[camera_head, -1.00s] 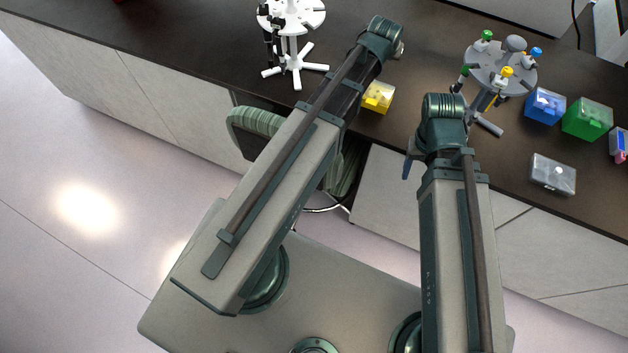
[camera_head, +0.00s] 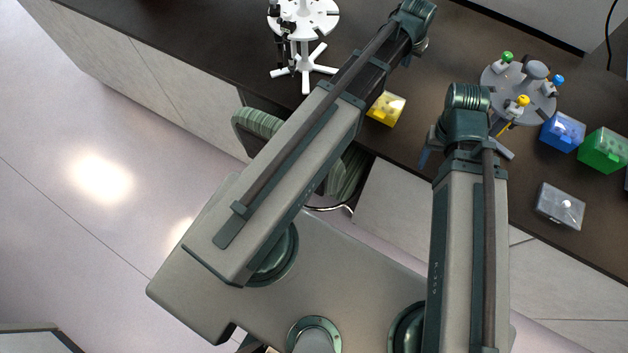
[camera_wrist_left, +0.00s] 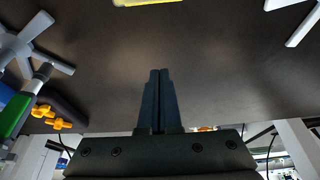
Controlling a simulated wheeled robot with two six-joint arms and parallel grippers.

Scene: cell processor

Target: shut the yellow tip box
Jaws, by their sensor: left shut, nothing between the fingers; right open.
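The yellow tip box (camera_head: 386,108) sits near the counter's front edge, just right of my left forearm in the head view. Whether its lid is up or down is too small to tell. Only a yellow edge (camera_wrist_left: 145,2) of it shows at the top of the left wrist view. My left gripper (camera_wrist_left: 159,72) is shut and empty, its fingers together over bare dark counter, apart from the box. In the head view my left wrist is beyond the box, its fingers mostly hidden. My right gripper (camera_head: 424,157) is open, right of and below the box, mostly hidden under its wrist.
A white rack (camera_head: 303,20) stands left of the left arm. A grey pipette carousel (camera_head: 518,88) stands close beyond the right wrist. A blue box (camera_head: 563,132), a green box (camera_head: 604,150) and a clear grey box (camera_head: 560,205) lie to the right.

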